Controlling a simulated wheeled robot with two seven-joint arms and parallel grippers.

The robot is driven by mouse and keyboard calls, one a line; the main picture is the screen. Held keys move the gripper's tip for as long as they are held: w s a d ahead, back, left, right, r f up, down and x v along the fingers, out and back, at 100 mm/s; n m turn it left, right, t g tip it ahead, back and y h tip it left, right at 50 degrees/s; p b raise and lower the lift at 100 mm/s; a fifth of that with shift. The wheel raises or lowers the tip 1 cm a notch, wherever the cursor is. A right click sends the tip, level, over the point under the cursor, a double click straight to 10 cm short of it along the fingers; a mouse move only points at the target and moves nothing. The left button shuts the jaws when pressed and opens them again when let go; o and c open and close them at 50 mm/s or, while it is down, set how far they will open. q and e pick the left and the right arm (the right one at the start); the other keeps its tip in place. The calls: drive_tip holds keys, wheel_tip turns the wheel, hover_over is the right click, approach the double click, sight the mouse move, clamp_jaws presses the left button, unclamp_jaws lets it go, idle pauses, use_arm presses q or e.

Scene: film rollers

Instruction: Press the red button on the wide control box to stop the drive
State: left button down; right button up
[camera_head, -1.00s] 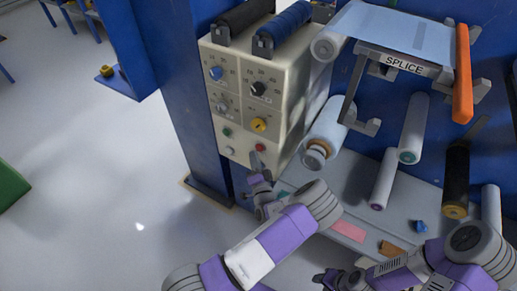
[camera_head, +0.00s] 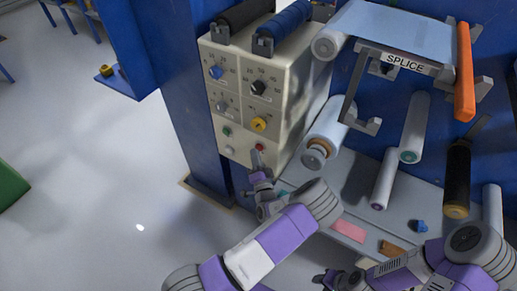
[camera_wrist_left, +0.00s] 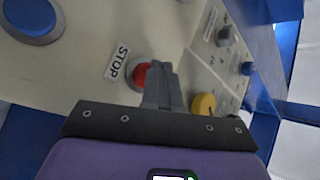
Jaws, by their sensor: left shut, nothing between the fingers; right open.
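The wide control box (camera_head: 231,105) is cream, with knobs and buttons on its front, and stands against a blue post. Its red button (camera_head: 259,147) is low on the front face. In the left wrist view the red button (camera_wrist_left: 141,75) sits beside a STOP label (camera_wrist_left: 117,62), partly hidden by my fingers. My left gripper (camera_head: 256,158) is shut and empty, its fingertips right at the red button; I cannot tell whether they touch it. The closed fingers also show in the left wrist view (camera_wrist_left: 161,72). My right gripper (camera_head: 322,279) is open at the bottom of the head view, away from the box.
A yellow knob (camera_head: 259,124) is just above the red button, and a green button (camera_head: 227,132) is to its left. Film rollers (camera_head: 327,130) and a splice bar (camera_head: 405,64) stand to the right. Open floor (camera_head: 90,150) lies to the left.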

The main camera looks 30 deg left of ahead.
use_arm(q)
drive_tip(key=shift+w+b, duration=0.3)
drive_tip(key=shift+w, duration=0.2)
idle(0.5)
drive_tip(key=shift+s, duration=0.9)
drive_tip(key=shift+s+a+p, duration=0.2)
drive_tip(key=shift+s+p, duration=0.25)
drive_tip(key=shift+s, duration=2.05)
